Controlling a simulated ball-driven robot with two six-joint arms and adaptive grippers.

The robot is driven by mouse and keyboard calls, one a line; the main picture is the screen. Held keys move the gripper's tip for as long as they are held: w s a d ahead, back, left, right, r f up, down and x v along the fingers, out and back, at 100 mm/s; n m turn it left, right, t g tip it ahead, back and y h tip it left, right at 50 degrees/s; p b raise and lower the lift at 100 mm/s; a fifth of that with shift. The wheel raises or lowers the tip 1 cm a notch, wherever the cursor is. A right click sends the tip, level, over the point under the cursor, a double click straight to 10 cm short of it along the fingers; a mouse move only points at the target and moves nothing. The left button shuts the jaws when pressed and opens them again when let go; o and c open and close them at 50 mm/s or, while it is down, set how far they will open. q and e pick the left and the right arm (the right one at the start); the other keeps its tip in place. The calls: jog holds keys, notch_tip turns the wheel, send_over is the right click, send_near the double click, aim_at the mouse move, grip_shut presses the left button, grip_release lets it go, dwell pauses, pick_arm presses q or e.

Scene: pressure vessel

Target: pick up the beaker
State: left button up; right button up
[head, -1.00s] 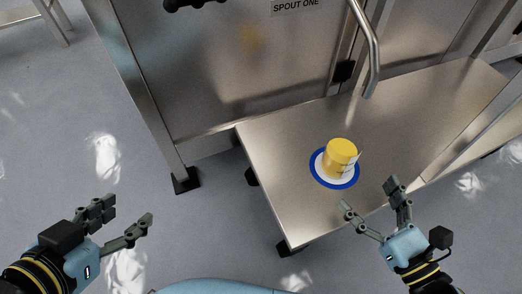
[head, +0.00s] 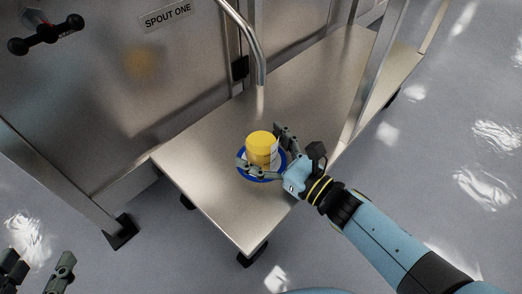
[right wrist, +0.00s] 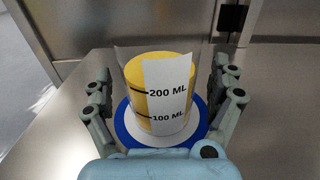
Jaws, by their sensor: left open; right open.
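The beaker (head: 262,148) looks yellow and stands upright on a white disc with a blue rim (head: 250,176) on the metal shelf. In the right wrist view the beaker (right wrist: 160,92) carries a white label reading 200 ML and 100 ML. My right gripper (head: 262,150) is open, with one finger on each side of the beaker; in the right wrist view gaps show between the fingers and the beaker. My left gripper (head: 40,272) is open and empty at the lower left, partly cut off by the frame edge.
The metal shelf (head: 205,160) is bare around the disc. A curved spout pipe (head: 252,45) hangs behind the beaker, beside a panel labelled SPOUT ONE (head: 166,15). A slanted metal post (head: 378,70) stands to the right. A black handle (head: 46,35) is at upper left.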

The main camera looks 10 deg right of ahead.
jog(key=shift+w+a, duration=0.1)
jog(key=shift+w, duration=0.1)
jog(key=shift+c, duration=0.3)
jog(key=c, duration=1.2)
